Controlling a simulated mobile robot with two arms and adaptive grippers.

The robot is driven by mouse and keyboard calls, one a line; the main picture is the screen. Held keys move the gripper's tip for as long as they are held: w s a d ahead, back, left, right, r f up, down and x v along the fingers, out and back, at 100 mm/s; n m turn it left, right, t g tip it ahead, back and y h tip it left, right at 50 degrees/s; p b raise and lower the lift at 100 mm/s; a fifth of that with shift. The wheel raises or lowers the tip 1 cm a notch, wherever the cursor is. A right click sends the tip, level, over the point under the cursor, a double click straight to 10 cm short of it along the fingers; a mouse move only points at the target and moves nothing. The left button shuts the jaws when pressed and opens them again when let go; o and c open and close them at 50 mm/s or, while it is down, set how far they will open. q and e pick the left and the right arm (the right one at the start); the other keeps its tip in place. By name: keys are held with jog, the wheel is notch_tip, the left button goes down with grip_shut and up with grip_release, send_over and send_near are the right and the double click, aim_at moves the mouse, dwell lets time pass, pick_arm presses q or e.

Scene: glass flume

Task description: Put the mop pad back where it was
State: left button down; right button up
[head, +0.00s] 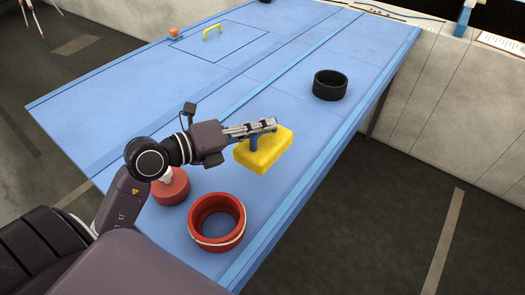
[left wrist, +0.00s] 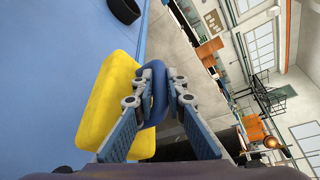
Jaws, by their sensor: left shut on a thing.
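The mop pad is a yellow block (head: 268,150) with a blue handle (head: 252,144). My left gripper (head: 272,125) is shut on the blue handle, with the yellow block just below the fingers in the head view. In the left wrist view the yellow block (left wrist: 108,105) lies left of the fingers, and the blue loop of the handle (left wrist: 158,92) sits between them. The pad is over the blue table top; I cannot tell whether it touches it. My right gripper is not in view.
On the blue table (head: 150,95), a red open ring-shaped pot (head: 195,222) and a red lidded round thing (head: 172,190) stand near my left arm. A black ring-shaped bowl (head: 330,84) stands farther back at right. A yellow handle (head: 212,31) is on a panel at the far side.

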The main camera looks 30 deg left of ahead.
aim_at(269, 137)
pick_arm(q)
notch_tip(269, 137, down, 4)
jog(key=shift+d+r, duration=0.1)
jog(key=shift+r, duration=0.15)
notch_tip(269, 137, down, 4)
jog(key=shift+r+b, duration=0.2)
jog(key=shift+b, duration=0.15)
jog(key=shift+f, duration=0.35)
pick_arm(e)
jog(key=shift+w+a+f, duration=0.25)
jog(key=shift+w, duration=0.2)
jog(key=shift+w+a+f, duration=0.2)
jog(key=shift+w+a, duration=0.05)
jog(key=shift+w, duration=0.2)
pick_arm(q)
jog(key=c, duration=2.4)
grip_release()
jog(key=shift+f, duration=0.1)
jog(key=o, duration=0.4)
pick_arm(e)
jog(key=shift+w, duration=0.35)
pick_arm(q)
jog(key=shift+o, duration=0.2)
